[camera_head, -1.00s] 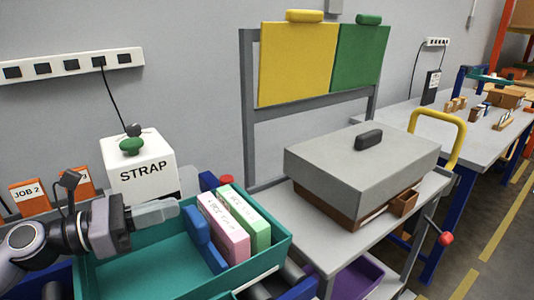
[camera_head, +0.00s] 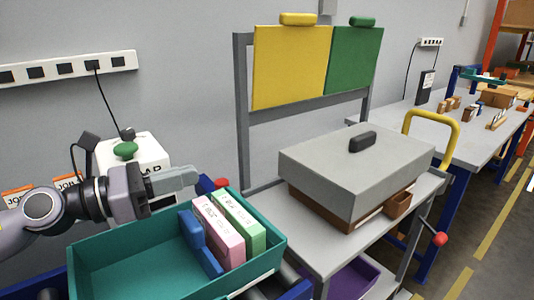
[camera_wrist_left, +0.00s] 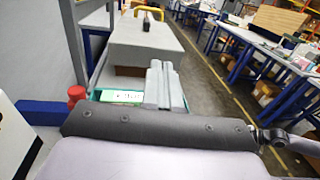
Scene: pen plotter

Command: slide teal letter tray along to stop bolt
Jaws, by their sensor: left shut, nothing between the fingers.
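The teal letter tray (camera_head: 125,268) sits at the lower left of the head view, on rollers. It holds a blue block (camera_head: 200,243), a pink box (camera_head: 219,231) and a green box (camera_head: 240,221) at its right end. My left gripper (camera_head: 192,175) is shut and empty, above the tray's far side and apart from it. Its closed fingers (camera_wrist_left: 163,82) also show in the left wrist view, with a bit of the tray beneath. A red knob (camera_head: 221,183) stands on a blue part just beyond the tray; I cannot tell whether it is the stop bolt. My right gripper is out of view.
A white STRAP box (camera_head: 130,160) with a green knob stands behind my left arm. To the right, a grey trolley (camera_head: 310,250) carries a large grey-lidded box (camera_head: 355,165). Yellow and green panels (camera_head: 290,65) stand behind it.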

